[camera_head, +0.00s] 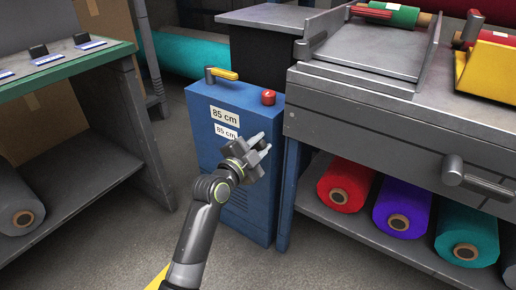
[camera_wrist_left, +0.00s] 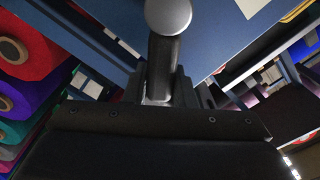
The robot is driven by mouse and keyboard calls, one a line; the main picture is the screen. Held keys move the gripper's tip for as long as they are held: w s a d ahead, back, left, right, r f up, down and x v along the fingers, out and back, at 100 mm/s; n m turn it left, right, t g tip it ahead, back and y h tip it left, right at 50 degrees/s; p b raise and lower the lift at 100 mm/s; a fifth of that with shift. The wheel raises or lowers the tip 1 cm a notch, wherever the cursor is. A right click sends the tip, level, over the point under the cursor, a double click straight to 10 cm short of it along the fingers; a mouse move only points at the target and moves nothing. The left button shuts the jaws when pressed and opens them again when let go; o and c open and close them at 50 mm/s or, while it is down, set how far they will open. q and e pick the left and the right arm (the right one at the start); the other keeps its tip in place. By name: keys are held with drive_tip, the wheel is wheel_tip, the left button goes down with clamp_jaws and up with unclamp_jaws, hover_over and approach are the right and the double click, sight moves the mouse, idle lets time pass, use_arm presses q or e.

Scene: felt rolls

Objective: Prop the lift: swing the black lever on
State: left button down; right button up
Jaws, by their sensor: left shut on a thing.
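A black lever (camera_wrist_left: 164,62) with a grey round end shows in the left wrist view, standing up between the jaws of my left gripper (camera_wrist_left: 163,95). My left gripper is shut on the lever. In the head view my left gripper (camera_head: 260,146) is at the front of the blue cabinet (camera_head: 262,196), near its right edge. There the lever is hard to tell apart from the jaws. The cabinet carries two white "85 cm" labels (camera_head: 224,116), a yellow handle (camera_head: 223,74) and a red button (camera_head: 268,97) on top. My right gripper is out of view.
A grey workbench (camera_head: 365,118) stands right of the cabinet, with a dark handle (camera_head: 474,180) on its front. Red (camera_head: 345,182), purple (camera_head: 403,205) and teal (camera_head: 468,233) rolls lie on its lower shelf. A green-edged table (camera_head: 60,72) stands at the left. Floor shows between.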

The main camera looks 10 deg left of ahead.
use_arm(q)
drive_tip(key=shift+d+f+m, duration=0.15)
drive_tip(key=shift+f+m, duration=0.15)
drive_tip(key=shift+m, duration=0.1)
drive_tip(key=c, duration=1.2)
unclamp_jaws()
drive_tip(key=shift+s+r, duration=0.1)
drive_tip(key=p+v, duration=0.2)
drive_tip(key=v, duration=1.5)
drive_tip(key=shift+s, duration=0.2)
drive_tip(key=shift+r, duration=0.1)
